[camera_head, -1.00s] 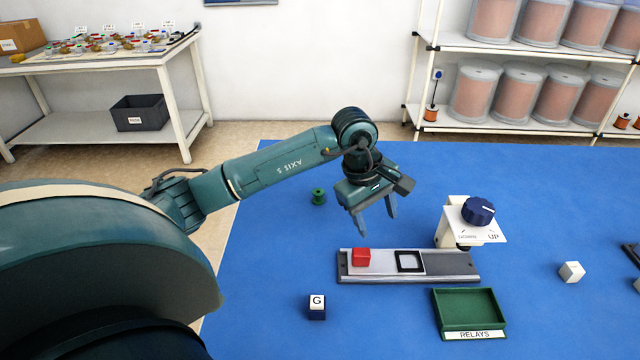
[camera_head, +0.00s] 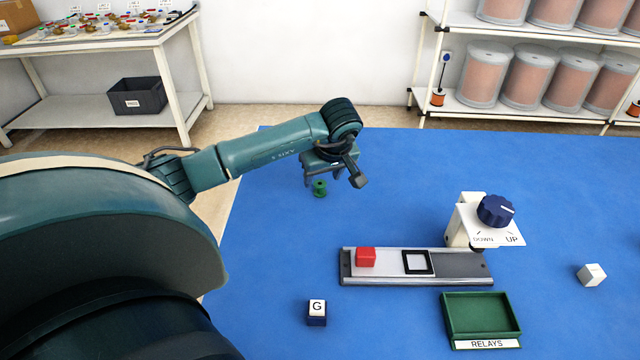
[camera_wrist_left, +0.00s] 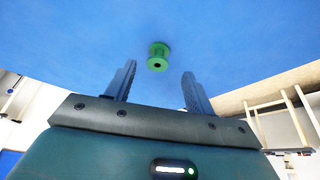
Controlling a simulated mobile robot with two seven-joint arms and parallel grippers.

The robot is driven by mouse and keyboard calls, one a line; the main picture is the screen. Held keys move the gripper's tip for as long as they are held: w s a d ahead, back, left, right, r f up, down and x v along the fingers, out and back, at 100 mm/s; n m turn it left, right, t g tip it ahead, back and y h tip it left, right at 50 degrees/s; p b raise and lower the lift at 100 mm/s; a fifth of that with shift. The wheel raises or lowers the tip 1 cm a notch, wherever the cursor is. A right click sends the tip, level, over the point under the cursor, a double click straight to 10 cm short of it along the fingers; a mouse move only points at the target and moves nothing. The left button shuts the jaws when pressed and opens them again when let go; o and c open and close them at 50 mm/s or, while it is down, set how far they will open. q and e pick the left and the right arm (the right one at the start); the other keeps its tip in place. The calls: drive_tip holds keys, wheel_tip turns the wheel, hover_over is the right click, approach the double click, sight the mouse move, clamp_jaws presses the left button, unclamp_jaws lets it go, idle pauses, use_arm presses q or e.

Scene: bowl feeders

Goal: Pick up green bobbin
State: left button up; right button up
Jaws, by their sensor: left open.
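The green bobbin (camera_head: 320,188) stands on the blue mat, just below my left gripper (camera_head: 322,180) in the head view. In the left wrist view the bobbin (camera_wrist_left: 158,57) shows ahead of the fingertips, roughly midway between the two fingers. My left gripper (camera_wrist_left: 158,75) is open and empty, with a gap between it and the bobbin. My right gripper is not in view.
A grey rail (camera_head: 455,268) with a red block (camera_head: 366,257) lies in front. The mat's right rear is clear.

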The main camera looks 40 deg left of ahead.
sight(321, 184)
use_arm(q)
drive_tip(key=x, duration=0.5)
drive_tip(key=shift+w, duration=0.2)
drive_tip(key=shift+c, duration=0.4)
drive_tip(key=shift+r, duration=0.1)
drive_tip(key=c, duration=1)
drive_tip(key=shift+o, duration=0.2)
